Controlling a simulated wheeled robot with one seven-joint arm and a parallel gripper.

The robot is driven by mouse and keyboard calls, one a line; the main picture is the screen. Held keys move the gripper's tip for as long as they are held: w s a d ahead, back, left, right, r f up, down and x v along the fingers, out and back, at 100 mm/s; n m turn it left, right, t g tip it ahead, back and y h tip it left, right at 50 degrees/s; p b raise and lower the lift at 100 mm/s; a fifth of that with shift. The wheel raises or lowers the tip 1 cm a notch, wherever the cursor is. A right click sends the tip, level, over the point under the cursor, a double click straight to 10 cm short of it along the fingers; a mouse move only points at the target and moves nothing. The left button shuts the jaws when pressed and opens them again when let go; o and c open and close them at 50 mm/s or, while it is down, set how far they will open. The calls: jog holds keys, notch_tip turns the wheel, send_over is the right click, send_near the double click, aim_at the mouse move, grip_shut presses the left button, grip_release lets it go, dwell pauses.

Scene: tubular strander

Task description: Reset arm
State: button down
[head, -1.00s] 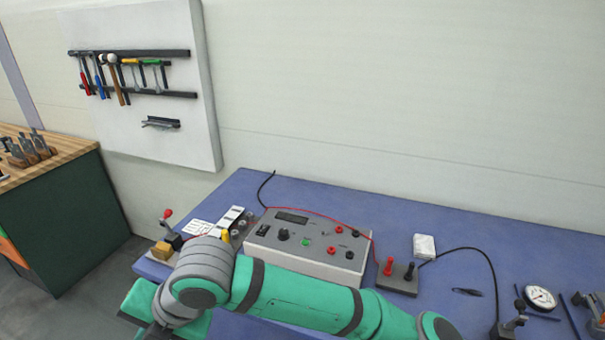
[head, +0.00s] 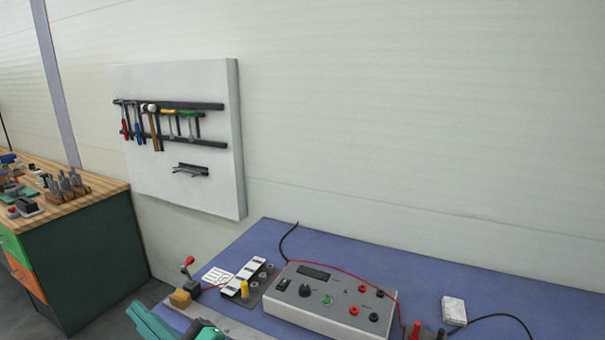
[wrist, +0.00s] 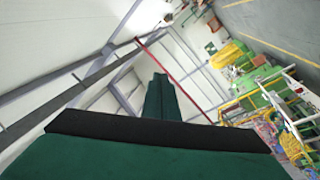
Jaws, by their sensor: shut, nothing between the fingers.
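My gripper (wrist: 163,95) shows in the wrist view as a dark green shape with a black band, and its fingers are shut with nothing between them. It points up toward the wall and ceiling beams, clear of any object. In the head view only green and grey parts of my arm (head: 152,322) show at the bottom edge, in front of the blue bench (head: 420,275). My gripper cannot be made out there.
A grey instrument box (head: 335,297) with knobs and a red lead stands on the bench. A small clamp (head: 183,285) sits at its left edge. A tool board (head: 215,150) hangs on the wall. A wooden-topped cabinet (head: 90,240) stands left. Yellow-green machinery (wrist: 265,85) shows in the wrist view.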

jog(key=w+d+f+m+t+h, duration=0.2)
jog(key=d+f+m+t+h, duration=0.55)
jog(key=d+f+m, duration=0.45)
jog(key=s+d+f+m+t+h, duration=0.1)
jog(key=s+d+f+m+h, duration=0.2)
jog(key=f+m, duration=0.15)
jog(key=s+d+f+m+t+h, duration=0.1)
jog(key=s+d+f+m+h, duration=0.2)
jog(key=f, duration=0.3)
jog(key=s+d+f+g+h, duration=0.1)
jog(key=s+d+f, duration=0.2)
jog(key=s, duration=0.5)
jog(key=s+d+f+g+h, duration=0.1)
jog(key=s+d+f+h, duration=0.1)
jog(key=s+d+f, duration=0.2)
jog(key=s+d+f+g+h, duration=0.1)
jog(key=s+d, duration=0.5)
jog(key=s, duration=0.6)
notch_tip(320, 180, down, 2)
jog(key=shift+d+f+h, duration=0.2)
jog(key=shift+d+h, duration=0.2)
jog(key=shift+h, duration=0.05)
jog(key=shift+w+m+g, duration=0.1)
jog(key=shift+m+g, duration=0.15)
jog(key=c, duration=2.5)
grip_release()
